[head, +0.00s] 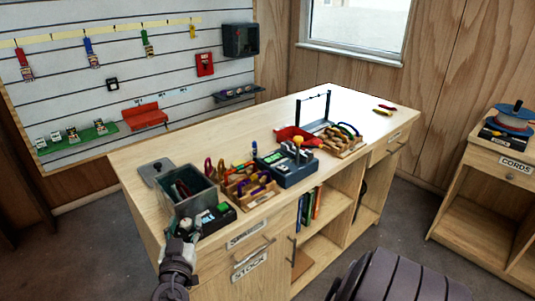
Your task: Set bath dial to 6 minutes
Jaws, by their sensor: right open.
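The bath looks to be the grey open-topped tank (184,192) at the left front end of the wooden bench. Dark items lie inside it. A black box (217,217) with a green patch sits against its front right; the dial and its setting are too small to read. My right gripper (187,229) is open, low at the bench's front left corner, in front of the tank and just left of the black box. Whether it touches either is unclear. My left gripper is not in view.
A grey lid (157,171) lies behind the tank. A wooden tray of tools (250,190) and a blue-grey device with a green screen (286,167) stand to the right. The wooden bench (140,151) is bare at its back left. Drawer handles protrude at its front.

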